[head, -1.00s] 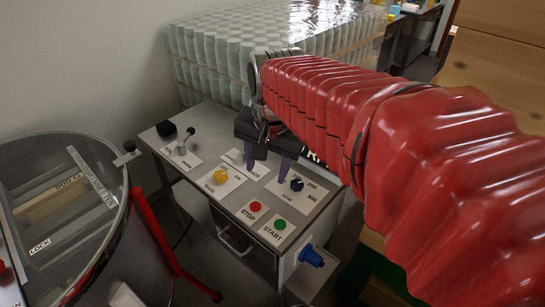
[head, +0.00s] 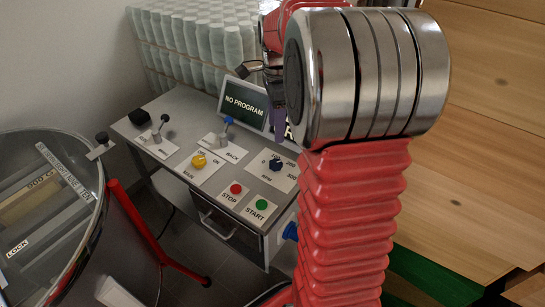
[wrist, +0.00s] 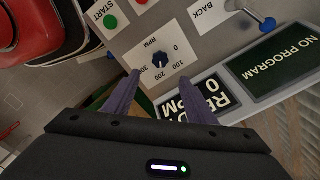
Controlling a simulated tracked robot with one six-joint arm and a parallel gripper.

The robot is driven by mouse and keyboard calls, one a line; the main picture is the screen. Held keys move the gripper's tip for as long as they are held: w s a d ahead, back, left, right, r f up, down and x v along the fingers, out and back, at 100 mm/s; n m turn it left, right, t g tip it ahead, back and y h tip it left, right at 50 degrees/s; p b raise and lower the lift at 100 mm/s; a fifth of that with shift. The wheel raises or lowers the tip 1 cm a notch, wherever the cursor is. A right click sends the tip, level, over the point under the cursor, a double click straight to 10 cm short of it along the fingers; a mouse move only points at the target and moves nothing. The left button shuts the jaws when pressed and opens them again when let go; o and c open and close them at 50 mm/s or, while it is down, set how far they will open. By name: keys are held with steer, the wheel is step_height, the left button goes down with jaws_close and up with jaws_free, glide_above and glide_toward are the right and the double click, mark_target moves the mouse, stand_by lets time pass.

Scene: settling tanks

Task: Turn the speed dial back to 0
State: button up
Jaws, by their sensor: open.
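In the head view one purple finger shows beyond the dial, near the displays; my arm hides the rest. A display with white RPM text (wrist: 195,98) is partly covered by a finger.
The panel carries a yellow knob (head: 199,160), a red STOP button (head: 236,188), a green START button (head: 261,204) and a blue-tipped BACK lever (head: 227,122). A NO PROGRAM screen (head: 244,104) stands behind. A glass-lidded drum (head: 45,215) is at left.

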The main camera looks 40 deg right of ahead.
mark_target(276, 163)
steer(key=shift+f, duration=0.1)
stand_by(0.3)
step_height(276, 163, down, 14)
steer(key=shift+r, duration=0.15)
stand_by(0.6)
steer(key=shift+c, duration=0.6)
steer(key=c, duration=0.9)
